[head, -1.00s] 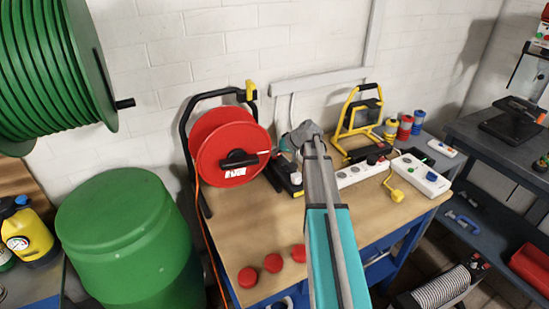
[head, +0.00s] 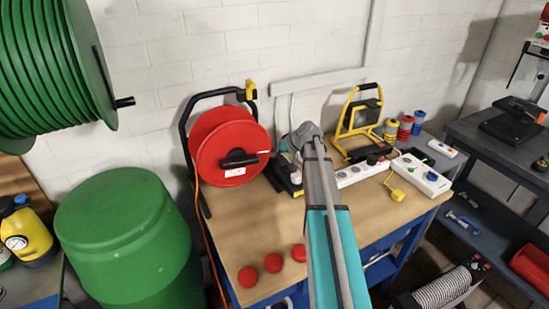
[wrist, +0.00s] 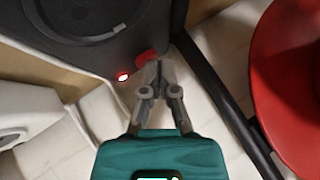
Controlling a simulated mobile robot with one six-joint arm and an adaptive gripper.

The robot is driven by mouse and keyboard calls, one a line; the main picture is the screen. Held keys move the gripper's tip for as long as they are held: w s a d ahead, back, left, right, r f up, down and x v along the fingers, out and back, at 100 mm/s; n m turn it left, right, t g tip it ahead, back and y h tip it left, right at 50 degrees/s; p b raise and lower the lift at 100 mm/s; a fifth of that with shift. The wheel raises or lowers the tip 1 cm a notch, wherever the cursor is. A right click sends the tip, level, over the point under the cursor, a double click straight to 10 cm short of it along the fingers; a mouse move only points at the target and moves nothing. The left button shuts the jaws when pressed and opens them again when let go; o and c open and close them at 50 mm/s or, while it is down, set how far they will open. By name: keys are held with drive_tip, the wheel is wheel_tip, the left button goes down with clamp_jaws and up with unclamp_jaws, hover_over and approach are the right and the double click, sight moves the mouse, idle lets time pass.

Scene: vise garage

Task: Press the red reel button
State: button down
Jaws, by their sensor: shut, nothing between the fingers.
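My gripper (wrist: 158,64) is shut and empty in the wrist view. Its fingertips are close to a dark housing (wrist: 85,20). A small red piece (wrist: 145,57) on the housing edge lies right at the tips, partly hidden by them; I cannot tell whether they touch. In the head view my wrist hides the fingers.
Three red round knobs (head: 273,263) sit along the front of the wooden bench (head: 240,225). White power strips (head: 425,178), a yellow work-lamp stand (head: 357,112) and a yellow plug (head: 394,190) are to the right. A green barrel (head: 130,235) stands left of the bench.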

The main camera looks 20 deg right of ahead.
drive_tip(key=shift+f, duration=0.3)
drive_tip(key=shift+r, duration=0.2)
drive_tip(key=shift+s+r+p, duration=0.15)
drive_tip(key=shift+r+p, duration=0.65)
drive_tip(key=shift+p, duration=0.1)
drive_tip(key=shift+r, duration=0.1)
drive_tip(key=shift+r, duration=0.1)
wheel_tip(320, 180, up, 5)
drive_tip(key=p, duration=0.5)
idle(0.8)
